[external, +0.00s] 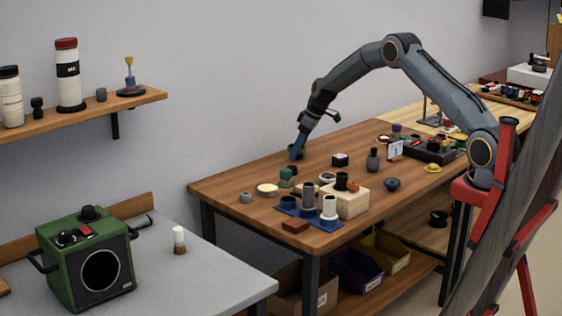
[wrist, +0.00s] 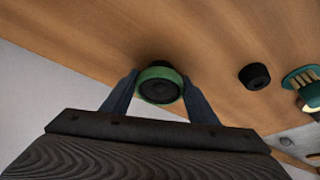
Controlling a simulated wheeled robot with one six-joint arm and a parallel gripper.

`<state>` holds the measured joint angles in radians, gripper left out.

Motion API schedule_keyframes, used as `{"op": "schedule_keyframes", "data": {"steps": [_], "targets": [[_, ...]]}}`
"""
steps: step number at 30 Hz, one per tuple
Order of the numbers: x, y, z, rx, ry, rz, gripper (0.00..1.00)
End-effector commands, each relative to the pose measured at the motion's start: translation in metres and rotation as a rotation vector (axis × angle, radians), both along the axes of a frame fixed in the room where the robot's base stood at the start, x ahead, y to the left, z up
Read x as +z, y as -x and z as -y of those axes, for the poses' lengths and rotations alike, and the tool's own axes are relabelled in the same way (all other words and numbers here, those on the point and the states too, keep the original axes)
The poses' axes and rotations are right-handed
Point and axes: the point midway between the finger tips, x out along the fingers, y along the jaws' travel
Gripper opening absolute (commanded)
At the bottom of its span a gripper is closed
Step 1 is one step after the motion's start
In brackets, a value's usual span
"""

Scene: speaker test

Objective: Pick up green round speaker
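The green round speaker (wrist: 160,86) has a green rim and a dark round face. In the wrist view it sits between the two fingers of my gripper (wrist: 160,80), with no clear gap at either side. My gripper looks shut on it. Whether the speaker is clear of the tabletop is hard to tell.
A black round piece (wrist: 254,76) and a teal piece (wrist: 301,78) stand to the right. A white dish (external: 267,189), a blue tray (external: 312,219) with cylinders and a wooden block (external: 345,203) stand towards the front.

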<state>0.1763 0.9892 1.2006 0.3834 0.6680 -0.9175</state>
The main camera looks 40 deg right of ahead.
Motion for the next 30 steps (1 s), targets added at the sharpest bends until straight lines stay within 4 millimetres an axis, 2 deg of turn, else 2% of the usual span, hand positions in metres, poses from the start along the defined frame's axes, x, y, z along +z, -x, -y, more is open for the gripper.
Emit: {"op": "schedule_keyframes", "data": {"steps": [1, 3, 11, 14, 24, 30], "targets": [[0.0, 0.0, 0.0, 0.0, 0.0, 0.0, 0.28], [0.001, 0.0, 0.0, 0.0, 0.0, 0.001, 0.21], [0.004, -0.001, 0.0, 0.001, 0.001, 0.001, 0.21], [0.015, -0.001, 0.0, -0.001, 0.0, 0.004, 0.21], [0.078, -0.001, 0.0, 0.0, 0.001, 0.004, 0.21], [0.098, -0.001, 0.0, 0.0, 0.0, 0.001, 0.21]]}}
